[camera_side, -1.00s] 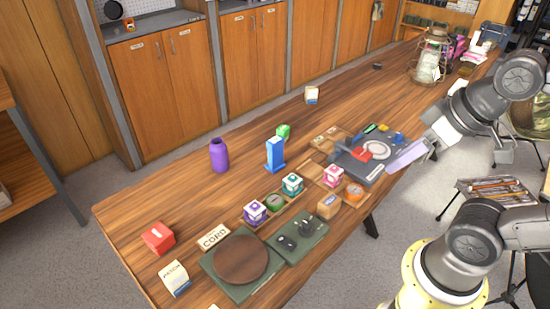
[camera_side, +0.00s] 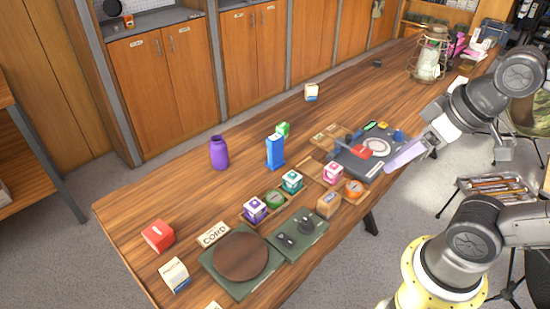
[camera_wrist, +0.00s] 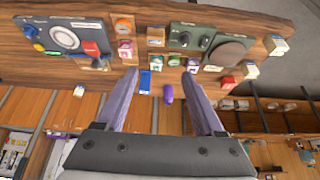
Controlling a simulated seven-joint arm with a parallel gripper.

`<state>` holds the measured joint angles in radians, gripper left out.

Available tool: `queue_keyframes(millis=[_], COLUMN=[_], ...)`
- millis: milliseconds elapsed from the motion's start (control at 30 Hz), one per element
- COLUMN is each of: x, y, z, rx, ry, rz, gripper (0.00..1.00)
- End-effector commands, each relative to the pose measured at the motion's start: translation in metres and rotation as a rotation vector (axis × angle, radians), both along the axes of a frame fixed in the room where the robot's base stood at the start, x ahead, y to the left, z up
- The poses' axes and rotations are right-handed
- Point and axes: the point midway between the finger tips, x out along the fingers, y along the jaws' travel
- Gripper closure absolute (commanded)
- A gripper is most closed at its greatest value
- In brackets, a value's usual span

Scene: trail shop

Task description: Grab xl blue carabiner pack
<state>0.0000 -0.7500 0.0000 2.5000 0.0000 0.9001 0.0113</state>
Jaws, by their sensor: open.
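A tall blue box (camera_side: 275,152), apparently the blue carabiner pack, stands upright on the wooden table, left of centre in the side view. Its print is too small to read. In the wrist view the blue pack (camera_wrist: 145,82) appears between my finger lines, nearer the left finger. My gripper (camera_side: 400,158) is open and empty at the table's right edge in the side view, well apart from the pack. In the wrist view my gripper (camera_wrist: 159,75) shows its two long pale-purple fingers spread wide.
Several small boxes, including a teal one (camera_side: 292,181), sit in front. A grey device (camera_side: 368,158) lies toward my gripper. The table behind the pack is mostly clear.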

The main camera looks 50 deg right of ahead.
Motion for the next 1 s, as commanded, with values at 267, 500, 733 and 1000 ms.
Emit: queue_keyframes(millis=[267, 500, 733, 1000], x=[0.008, 0.062, 0.143, 0.246], y=[0.008, 0.018, 0.017, -0.002], z=[0.030, 0.082, 0.109, 0.094], rx=[0.171, 0.376, 0.542, 0.671], ry=[-0.001, 0.070, 0.191, 0.348], rz=[-0.239, -0.528, -0.816, -1.113], gripper=[0.30, 0.30, 0.30, 0.30])
